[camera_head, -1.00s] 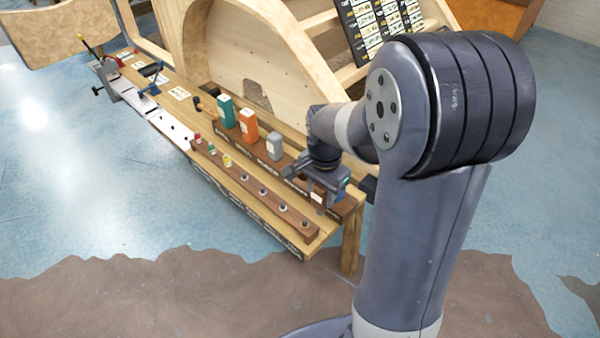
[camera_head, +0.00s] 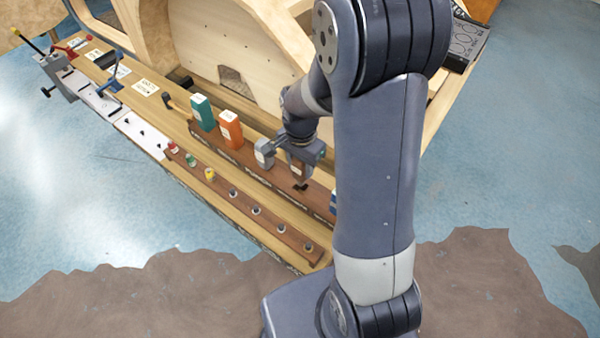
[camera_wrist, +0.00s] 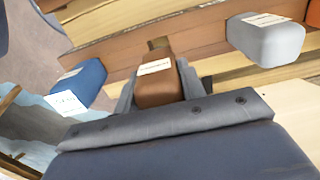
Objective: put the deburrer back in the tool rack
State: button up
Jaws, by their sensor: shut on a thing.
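My gripper (camera_head: 298,163) is shut on a brown block-shaped handle with a pale label, which I take to be the deburrer (camera_wrist: 155,88). It also shows in the head view (camera_head: 297,171), below the jaws. The tool rack (camera_head: 262,163) is a long dark-brown wooden strip on the bench. The held handle is over the rack, between the grey handle (camera_head: 264,152) and a blue handle (camera_wrist: 83,82). A dark mark, perhaps a slot or the tool's end, shows just under it. I cannot tell whether the tool touches the rack.
Teal (camera_head: 202,113) and orange (camera_head: 230,130) handles stand in the rack left of the grey one. In front is a lower strip (camera_head: 243,203) with several small knobs. A vise (camera_head: 62,77) is at the bench's far left. Wooden frames (camera_head: 230,45) rise behind.

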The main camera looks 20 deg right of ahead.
aim_at(300, 173)
jog(key=shift+f, duration=2)
jog(key=shift+f+b, duration=0.35)
jog(key=shift+f, duration=0.1)
jog(key=o, duration=1.2)
jog(key=shift+r, duration=0.1)
jog(key=shift+r+p, duration=0.55)
jog(key=shift+p, duration=0.05)
notch_tip(300, 173, up, 12)
jog(key=shift+f, duration=0.15)
